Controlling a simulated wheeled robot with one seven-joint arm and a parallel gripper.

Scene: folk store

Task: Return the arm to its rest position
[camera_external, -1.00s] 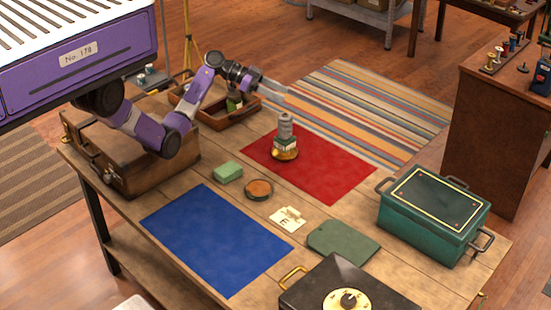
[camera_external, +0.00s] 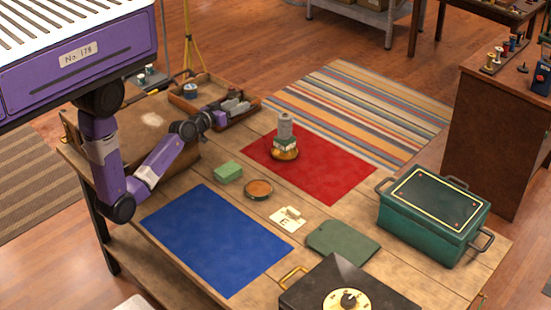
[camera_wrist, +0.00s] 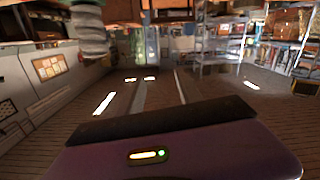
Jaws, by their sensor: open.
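My arm is purple and dark, folded down at its elbow at the left of the table in the external view. My gripper (camera_external: 236,106) is level and points right, close to the wooden tray (camera_external: 205,122) at the table's back edge. It looks empty, and its fingers are small and hard to separate there. A stack with a grey spool (camera_external: 285,125) on top stands on the red mat (camera_external: 335,175), to the right of my gripper and apart from it. The wrist view shows a purple casing and the room beyond, with no object held.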

